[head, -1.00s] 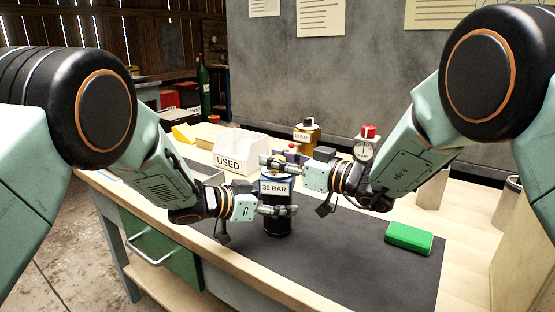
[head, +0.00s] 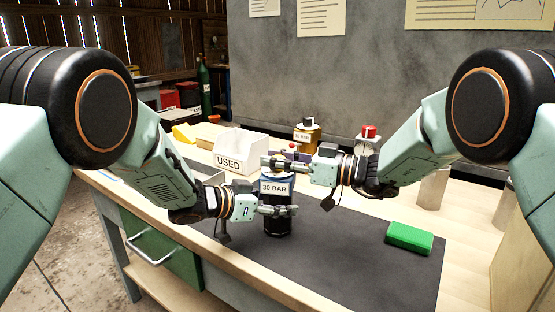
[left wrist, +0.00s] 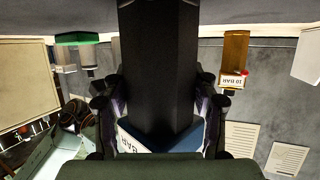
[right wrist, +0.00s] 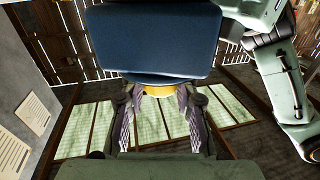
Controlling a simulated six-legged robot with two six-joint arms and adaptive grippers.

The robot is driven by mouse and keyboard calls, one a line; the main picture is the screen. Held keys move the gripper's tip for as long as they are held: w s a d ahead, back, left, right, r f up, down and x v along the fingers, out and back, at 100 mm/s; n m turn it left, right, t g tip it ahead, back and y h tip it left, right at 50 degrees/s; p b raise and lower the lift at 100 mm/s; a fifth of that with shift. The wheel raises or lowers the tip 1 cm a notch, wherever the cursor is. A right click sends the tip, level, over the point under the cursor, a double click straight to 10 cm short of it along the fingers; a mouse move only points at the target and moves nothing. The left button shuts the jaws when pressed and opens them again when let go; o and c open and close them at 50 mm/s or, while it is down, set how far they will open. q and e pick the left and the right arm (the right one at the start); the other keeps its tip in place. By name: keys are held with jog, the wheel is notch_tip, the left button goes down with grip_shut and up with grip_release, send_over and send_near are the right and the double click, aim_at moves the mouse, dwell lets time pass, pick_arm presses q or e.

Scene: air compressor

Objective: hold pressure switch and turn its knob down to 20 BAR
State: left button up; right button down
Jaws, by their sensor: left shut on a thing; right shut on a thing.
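The pressure switch (head: 277,222) stands upright on the dark mat, with a black body and a blue upper part labelled "30 BAR". My left gripper (head: 284,211) is shut on its black body from the side. In the left wrist view the black body (left wrist: 160,70) fills the space between the fingers, and part of the blue label section shows. My right gripper (head: 270,162) is shut at the top of the switch, on the knob, which the fingers mostly hide in the head view. In the right wrist view a yellow part, apparently the knob (right wrist: 158,91), sits between the fingertips under the blue section.
A white box marked "USED" (head: 229,162) stands behind left. A yellow unit marked "10 BAR" (head: 306,137) and a red-topped gauge (head: 368,133) stand behind. A green block (head: 408,237) lies on the right of the mat (head: 350,260), whose front right is clear.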

jog(key=shift+n+g+y, duration=0.6)
jog(key=shift+n+g, duration=0.6)
jog(key=shift+g, duration=0.6)
jog(key=shift+w+r+n+g, duration=0.1)
jog(key=shift+n+g, duration=0.2)
jog(key=shift+g, duration=0.2)
jog(key=shift+w+n+g, duration=0.2)
jog(key=shift+n+g, duration=0.7)
jog(key=shift+g, duration=0.5)
jog(key=c, duration=1)
grip_release()
jog(key=shift+s, duration=0.15)
jog(key=shift+d, duration=0.15)
jog(key=d, duration=0.7)
jog(key=shift+d, duration=0.15)
